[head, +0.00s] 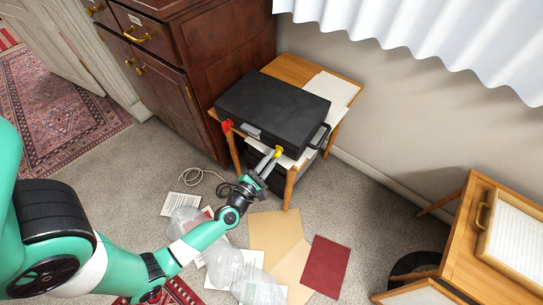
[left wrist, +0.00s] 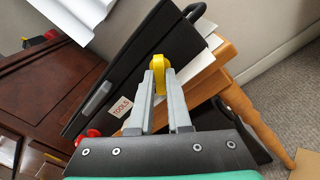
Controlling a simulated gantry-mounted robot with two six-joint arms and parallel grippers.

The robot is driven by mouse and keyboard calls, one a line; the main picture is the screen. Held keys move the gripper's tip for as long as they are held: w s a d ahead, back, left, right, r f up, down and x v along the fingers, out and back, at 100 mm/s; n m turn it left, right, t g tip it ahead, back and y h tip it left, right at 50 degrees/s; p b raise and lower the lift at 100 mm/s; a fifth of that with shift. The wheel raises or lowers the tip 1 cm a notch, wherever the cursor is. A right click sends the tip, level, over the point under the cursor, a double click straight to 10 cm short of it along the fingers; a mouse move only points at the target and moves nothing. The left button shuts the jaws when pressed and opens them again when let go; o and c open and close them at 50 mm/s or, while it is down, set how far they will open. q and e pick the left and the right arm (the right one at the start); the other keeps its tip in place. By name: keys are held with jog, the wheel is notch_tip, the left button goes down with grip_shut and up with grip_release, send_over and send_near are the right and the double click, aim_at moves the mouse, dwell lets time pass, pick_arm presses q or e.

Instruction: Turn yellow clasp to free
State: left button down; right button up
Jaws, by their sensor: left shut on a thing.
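A black case (head: 272,112) lies on a small wooden table (head: 290,68) in the head view. The yellow clasp (head: 278,151) is on the case's front side, toward the right. It also shows in the left wrist view (left wrist: 161,66), between my fingertips. My left gripper (head: 274,156) is at the clasp and shut on it; the fingers hide part of the clasp. A red clasp (head: 227,126) is at the front's left end, with a grey handle or plate (head: 250,131) between the two. My right gripper is not in view.
A dark wooden cabinet (head: 200,75) stands close on the left of the table. Papers (head: 333,88) lie under the case. Folders (head: 275,235), a red book (head: 325,265), clear plastic (head: 225,262) and a cable (head: 195,178) are on the floor. Another wooden table (head: 465,240) stands right.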

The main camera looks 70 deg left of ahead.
pick_arm(q)
jog(key=n, duration=0.7)
jog(key=shift+n, duration=0.3)
jog(key=c, duration=1.3)
grip_release()
jog(key=shift+n, duration=0.4)
jog(key=o, duration=0.6)
jog(key=v, duration=0.7)
